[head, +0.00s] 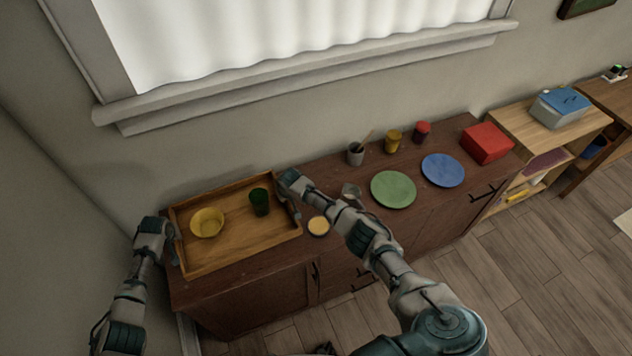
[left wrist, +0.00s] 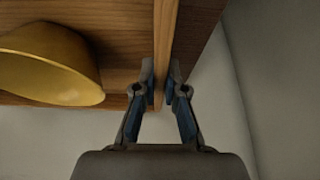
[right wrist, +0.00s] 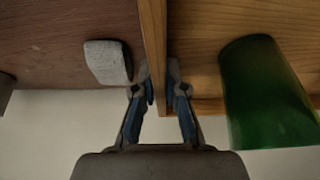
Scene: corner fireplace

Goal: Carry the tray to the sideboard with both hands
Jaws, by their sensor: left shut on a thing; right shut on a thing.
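The wooden tray (head: 235,244) rests on, or just over, the left end of the dark brown sideboard (head: 240,295); I cannot tell if there is a gap. A yellow bowl (head: 207,222) and a green cup (head: 260,202) stand upright in it. My left gripper (head: 172,250) is shut on the tray's left wall, and the left wrist view shows its fingers (left wrist: 167,92) on both sides of that wall. My right gripper (head: 291,205) is shut on the right wall, and its fingers (right wrist: 162,90) straddle it in the right wrist view, beside the green cup (right wrist: 265,95).
Right of the tray on the sideboard are a small yellow-topped round item (head: 319,226), a green plate (head: 393,189), a blue plate (head: 443,170), a grey cup (head: 355,154), a yellow jar (head: 392,142), a red jar (head: 422,132) and a red box (head: 487,142). A wall stands close behind.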

